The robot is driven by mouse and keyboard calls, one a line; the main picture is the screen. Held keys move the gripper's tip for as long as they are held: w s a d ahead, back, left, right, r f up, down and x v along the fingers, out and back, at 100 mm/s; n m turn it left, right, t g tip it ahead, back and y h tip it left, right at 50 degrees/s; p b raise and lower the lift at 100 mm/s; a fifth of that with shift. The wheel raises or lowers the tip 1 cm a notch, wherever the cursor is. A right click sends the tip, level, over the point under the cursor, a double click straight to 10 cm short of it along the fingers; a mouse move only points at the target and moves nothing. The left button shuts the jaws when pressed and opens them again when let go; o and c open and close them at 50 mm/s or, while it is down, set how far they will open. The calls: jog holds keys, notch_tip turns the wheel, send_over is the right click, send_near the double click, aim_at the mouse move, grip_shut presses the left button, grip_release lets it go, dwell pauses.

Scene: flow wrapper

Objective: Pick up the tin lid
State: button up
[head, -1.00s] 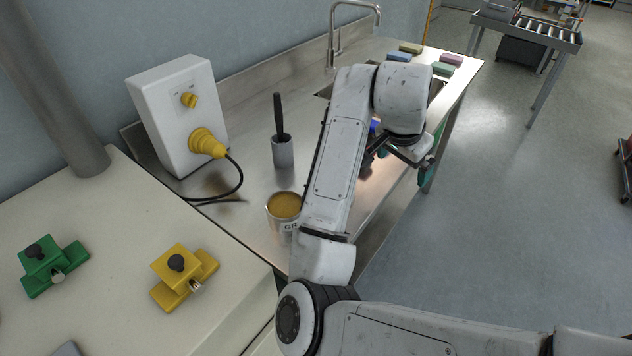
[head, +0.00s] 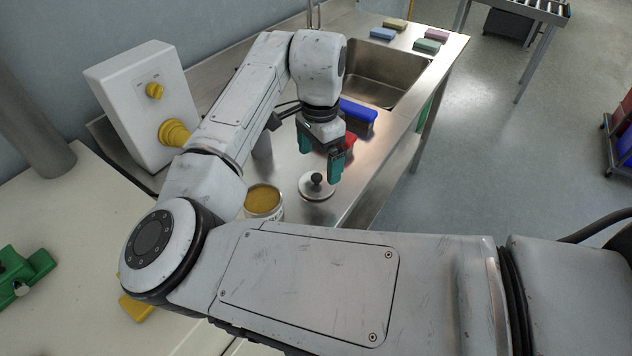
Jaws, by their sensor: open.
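The tin lid (head: 314,193) is a flat pale disc with a dark round knob on top. It lies on the steel counter, right of the open tin (head: 262,200), which holds a tan-brown substance and is partly hidden by my arm. My gripper (head: 322,160) has dark body and teal-green fingers pointing down. It is open and empty, just above and behind the lid's knob in the picture, with a finger on each side. I cannot tell how high it is above the knob.
A blue brush (head: 357,112) and a red object (head: 349,143) lie behind my gripper. The sink (head: 385,72) is further back, with several coloured sponges beside it. A white switch box (head: 140,100) with a yellow plug stands at left. The counter's right edge is near the lid.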

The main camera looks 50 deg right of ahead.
aim_at(317, 176)
jog(key=shift+a+f, duration=0.15)
jog(key=shift+f, duration=1.25)
jog(key=shift+a+f, duration=0.15)
jog(key=shift+f, duration=1.2)
jog(key=c, duration=0.8)
